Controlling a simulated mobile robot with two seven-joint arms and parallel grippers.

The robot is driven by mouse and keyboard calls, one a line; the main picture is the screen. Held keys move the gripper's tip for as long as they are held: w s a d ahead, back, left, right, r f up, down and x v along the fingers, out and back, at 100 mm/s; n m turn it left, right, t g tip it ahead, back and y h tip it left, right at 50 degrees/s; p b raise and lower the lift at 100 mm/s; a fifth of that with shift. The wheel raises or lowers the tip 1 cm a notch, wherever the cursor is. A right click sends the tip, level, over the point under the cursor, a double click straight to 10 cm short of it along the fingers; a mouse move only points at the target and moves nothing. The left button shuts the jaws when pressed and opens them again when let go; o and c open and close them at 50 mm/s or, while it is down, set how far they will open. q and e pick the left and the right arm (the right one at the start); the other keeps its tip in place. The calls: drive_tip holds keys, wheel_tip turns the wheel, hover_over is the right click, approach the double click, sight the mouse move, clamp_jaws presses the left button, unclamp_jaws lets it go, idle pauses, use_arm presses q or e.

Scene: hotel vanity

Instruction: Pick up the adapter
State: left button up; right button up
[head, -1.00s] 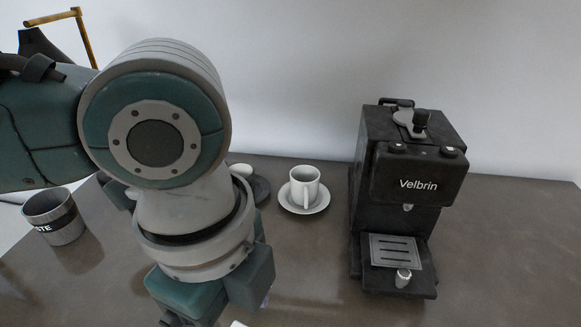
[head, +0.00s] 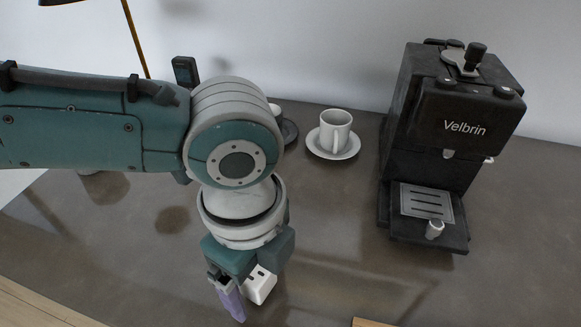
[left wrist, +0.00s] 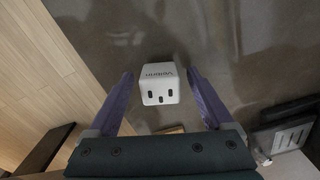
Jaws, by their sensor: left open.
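The adapter (head: 259,286) is a small white cube with dark slots. In the head view it sits beside my left gripper, partly covered by it. In the left wrist view the adapter (left wrist: 159,86) stands on the dark counter, with printed lettering on one face. My left gripper (head: 243,300) is open and pointing down. Its purple fingers, seen in the left wrist view (left wrist: 159,75), lie on either side of the adapter in the picture, with gaps on both sides. I cannot tell how far above the counter the fingertips are. My right gripper is not in view.
A black coffee machine (head: 455,120) stands at the right. A white cup (head: 335,130) on a saucer (head: 316,145) is behind. Another cup is mostly hidden behind my arm. The counter (head: 330,225) is clear between the adapter and the machine.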

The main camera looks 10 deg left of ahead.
use_arm(q)
clamp_jaws()
idle(0.6)
